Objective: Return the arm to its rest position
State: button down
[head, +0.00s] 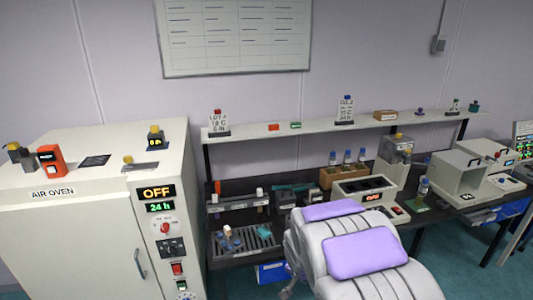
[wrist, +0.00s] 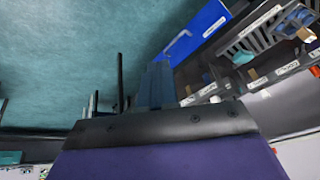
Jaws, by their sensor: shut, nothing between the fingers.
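My arm, white with purple pads, fills the lower middle of the head view, in front of the bench. My gripper itself is not clear in the head view. In the wrist view my gripper (wrist: 155,85) shows as dark fingers close together beyond a black band and a purple cover. It is shut, with nothing seen in it.
The air oven (head: 90,205) stands at left, its display reading OFF. The dark bench (head: 232,259) carries a slotted rack, a rheometer-like unit (head: 365,189) and bottles. A blue drawer (wrist: 196,30) is near the gripper in the wrist view. A wall shelf (head: 330,127) runs behind.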

jog(key=s+d+r+n+g, duration=0.2)
jog(key=s+r, duration=0.3)
jog(key=s, duration=0.6)
jog(key=s+d+r+n+g, duration=0.1)
jog(key=s+d+r+g, duration=0.15)
jog(key=s+r, duration=0.6)
jog(key=s+a+n+g+y, duration=0.1)
jog(key=s+n, duration=0.2)
jog(key=s, duration=1.5)
jog(key=shift+s+a+r+g, duration=0.2)
jog(key=shift+s+a+g, duration=0.05)
jog(key=shift+a+g, duration=0.1)
jog(key=shift+a, duration=0.3)
jog(key=shift+d, duration=0.15)
